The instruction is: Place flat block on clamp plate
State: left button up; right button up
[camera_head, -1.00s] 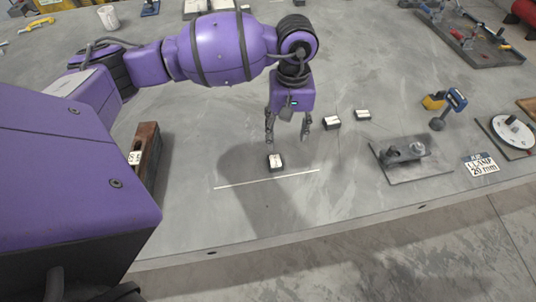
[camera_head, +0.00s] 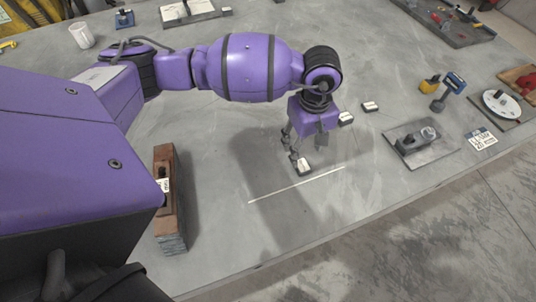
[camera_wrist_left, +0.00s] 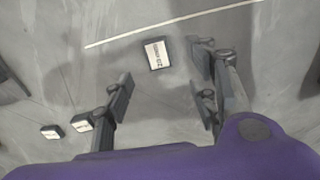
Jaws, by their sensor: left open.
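A small dark block (camera_head: 304,168) with a white label lies on the bench beside a thin white line. It also shows in the left wrist view (camera_wrist_left: 156,54). Two similar labelled blocks lie farther right, a nearer one (camera_head: 346,119) and a farther one (camera_head: 370,106). I cannot tell from the labels which is the flat block. My left gripper (camera_head: 309,150) is open and empty, pointing down just above the nearest block. In the wrist view its fingers (camera_wrist_left: 162,92) are spread, with that block ahead of them. The clamp plate (camera_head: 435,158) with its dark clamp is at the right.
A brown block-like stand (camera_head: 166,205) is at the left front. A blue and yellow tool (camera_head: 450,88), a label card (camera_head: 482,140) and a round white dial (camera_head: 502,104) are at the right. Bench between the blocks and clamp plate is clear.

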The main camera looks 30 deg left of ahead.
aim_at(303, 164)
pick_arm(q)
jog(key=shift+w+d+f, duration=0.1)
notch_tip(303, 164, down, 8)
jog(key=shift+d+r+p, duration=0.1)
jog(key=shift+r+p, duration=0.15)
jog(key=shift+p, duration=0.15)
jog(key=shift+r, duration=0.1)
grip_shut()
